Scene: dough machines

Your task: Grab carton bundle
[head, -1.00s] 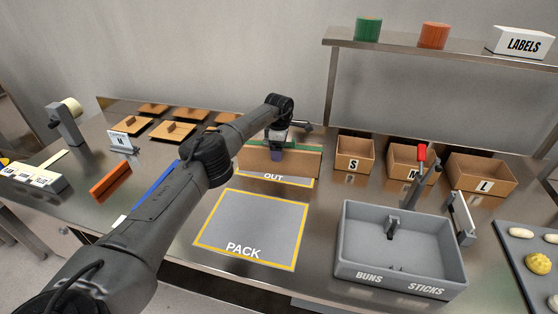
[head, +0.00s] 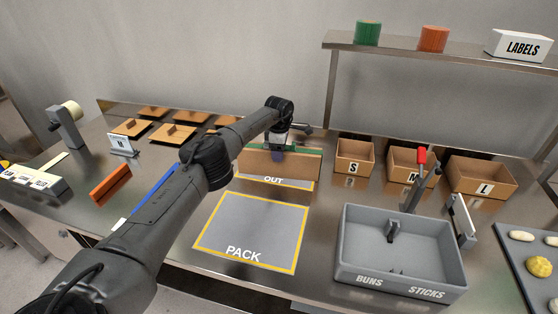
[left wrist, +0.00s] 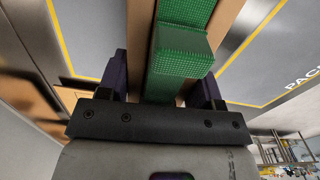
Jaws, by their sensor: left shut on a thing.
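The carton bundle (head: 280,164) is a flat brown cardboard pack standing on edge at the OUT mat (head: 272,179). My left gripper (head: 279,154) reaches down onto the middle of its top edge and is shut on it. In the left wrist view the bundle's green band (left wrist: 180,50), with a raised green block, runs between the two dark fingers of my left gripper (left wrist: 160,88), and brown card shows on both sides. The bundle's underside is hidden, so I cannot tell whether it touches the mat. My right gripper is not in view.
The PACK mat (head: 253,230) in front is empty. A grey BUNS/STICKS bin (head: 400,278) stands to its right. Open cartons S (head: 354,155), M (head: 405,161) and L (head: 481,174) stand at the back right. Flat brown pieces with small blocks (head: 173,134) lie at the back left.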

